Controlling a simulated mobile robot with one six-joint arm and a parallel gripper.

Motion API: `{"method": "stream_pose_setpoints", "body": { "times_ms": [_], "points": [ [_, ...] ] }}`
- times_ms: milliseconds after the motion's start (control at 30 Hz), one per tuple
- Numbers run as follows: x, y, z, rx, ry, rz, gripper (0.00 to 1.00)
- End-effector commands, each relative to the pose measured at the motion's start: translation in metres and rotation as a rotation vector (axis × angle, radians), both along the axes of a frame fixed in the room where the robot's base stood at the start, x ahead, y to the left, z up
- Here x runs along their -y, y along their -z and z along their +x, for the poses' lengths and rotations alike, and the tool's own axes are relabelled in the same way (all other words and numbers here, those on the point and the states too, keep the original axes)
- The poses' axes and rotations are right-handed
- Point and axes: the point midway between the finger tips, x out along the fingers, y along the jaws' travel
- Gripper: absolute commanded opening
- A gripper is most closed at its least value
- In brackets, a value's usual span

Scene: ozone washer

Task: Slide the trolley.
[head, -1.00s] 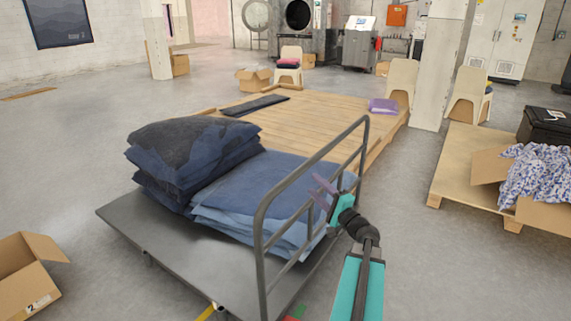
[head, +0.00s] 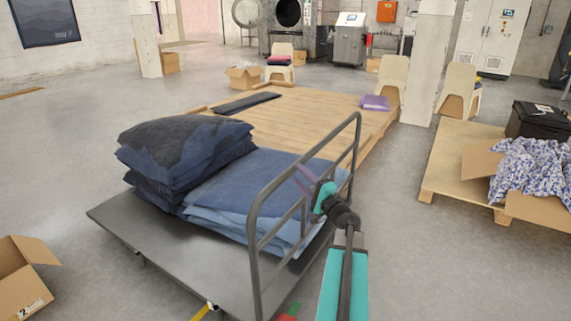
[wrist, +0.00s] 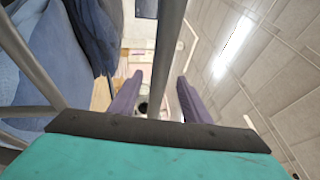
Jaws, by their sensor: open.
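The trolley (head: 150,252) is a grey flat platform with a tubular grey handle frame (head: 253,215) at its right end. It carries a tall dark blue stack of folded denim (head: 185,150) and a lower, lighter blue stack (head: 245,190). My gripper (head: 308,183) is at the handle frame in the head view. In the wrist view, my gripper's two purple fingers (wrist: 158,98) are apart, with a grey handle bar (wrist: 168,60) passing between them. The fingers do not look closed on the bar. The trolley's wheels are mostly hidden.
A low wooden platform (head: 290,125) lies just behind the trolley. A cardboard box (head: 22,278) is at the lower left. A pallet (head: 450,165) with a box of patterned cloth (head: 530,170) stands right, near a white pillar (head: 425,75). Grey floor on the left is open.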

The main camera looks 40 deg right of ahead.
Motion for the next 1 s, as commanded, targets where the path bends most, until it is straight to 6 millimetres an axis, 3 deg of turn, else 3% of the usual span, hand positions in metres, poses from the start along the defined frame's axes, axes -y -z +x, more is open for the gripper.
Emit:
{"method": "stream_pose_setpoints", "body": {
  "times_ms": [600,1000],
  "points": [
    [0.012,-0.015,0.076,0.001,-0.003,0.0,0.43],
    [0.013,-0.017,0.09,0.0,-0.002,0.001,0.43]
  ]
}}
